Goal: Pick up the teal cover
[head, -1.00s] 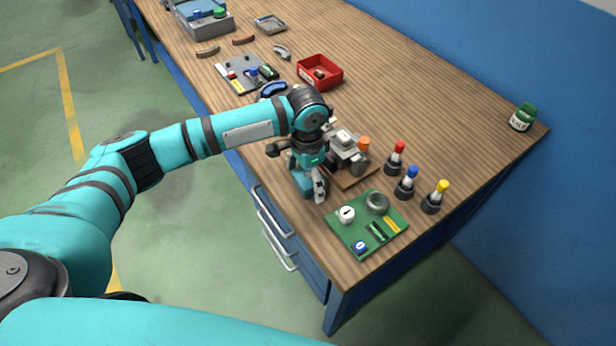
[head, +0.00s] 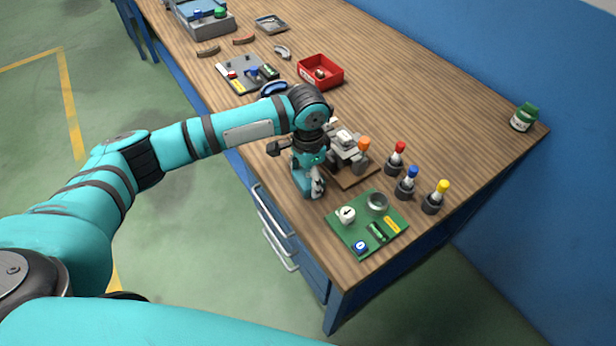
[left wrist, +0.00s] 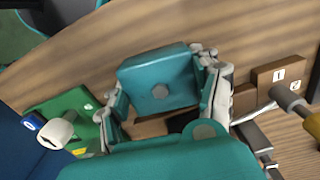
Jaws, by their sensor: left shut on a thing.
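The teal cover (left wrist: 160,80) is a blocky piece with a round mark on its face. It sits between the two fingers of my left gripper (left wrist: 165,98) in the left wrist view, with a finger against each side. In the head view the left gripper (head: 312,190) points down at the table's near edge, shut on the teal cover (head: 302,184), which is partly hidden by the fingers. I cannot tell whether the cover is clear of the table. My right gripper is not in view.
A green board (head: 345,238) with small parts lies just in front. A clamp-like fixture (head: 346,150) stands close behind the gripper. Red-, blue- and yellow-topped bottles (head: 406,188) stand to the right. A red bin (head: 320,64) is farther back. The table's right rear is mostly clear.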

